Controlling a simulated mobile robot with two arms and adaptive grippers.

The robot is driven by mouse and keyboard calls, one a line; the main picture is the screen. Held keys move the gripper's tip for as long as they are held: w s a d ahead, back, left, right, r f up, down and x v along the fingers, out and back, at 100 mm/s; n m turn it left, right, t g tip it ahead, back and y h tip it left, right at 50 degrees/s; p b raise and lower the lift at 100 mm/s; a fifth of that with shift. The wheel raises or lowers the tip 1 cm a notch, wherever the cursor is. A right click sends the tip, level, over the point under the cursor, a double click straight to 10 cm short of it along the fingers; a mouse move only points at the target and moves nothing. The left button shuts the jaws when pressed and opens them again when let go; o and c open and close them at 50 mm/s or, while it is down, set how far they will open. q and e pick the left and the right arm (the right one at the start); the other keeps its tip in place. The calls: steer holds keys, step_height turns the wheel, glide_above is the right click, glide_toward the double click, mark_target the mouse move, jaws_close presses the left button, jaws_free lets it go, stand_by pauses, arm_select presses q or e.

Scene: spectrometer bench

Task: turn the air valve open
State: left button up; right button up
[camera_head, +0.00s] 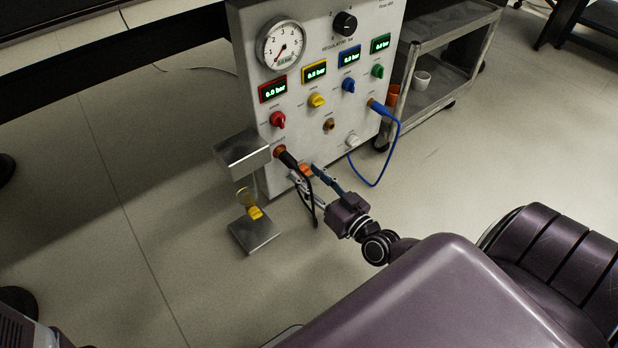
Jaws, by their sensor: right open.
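A grey control panel (295,112) carries red (278,119), yellow (316,100), blue (348,85) and green (377,71) valve knobs, each under a small display. The labels are too small to read, so I cannot tell which knob is the air valve. The displays appear to read 0.0 bar. My right gripper (309,178) is open at the panel's lower front, below the knobs. An orange part (305,169) shows at its fingertips; I cannot tell whether they touch it. My left gripper is not in view.
A blue hose (391,151) loops at the panel's right. A metal stand (258,233) with a yellow part is at left. A shelf cart (440,88) stands behind right. A round gauge (281,44) is at top.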

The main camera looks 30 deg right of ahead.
steer(key=shift+c, duration=0.6)
jaws_close()
steer(key=shift+m, duration=0.3)
steer(key=shift+r+m+p, duration=0.1)
steer(key=shift+m+p, duration=0.6)
steer(key=shift+m, duration=0.2)
steer(key=m+p, duration=0.1)
steer(key=m, duration=0.2)
steer(key=m+p, duration=0.1)
steer(key=m, duration=1)
steer(key=shift+m, duration=0.3)
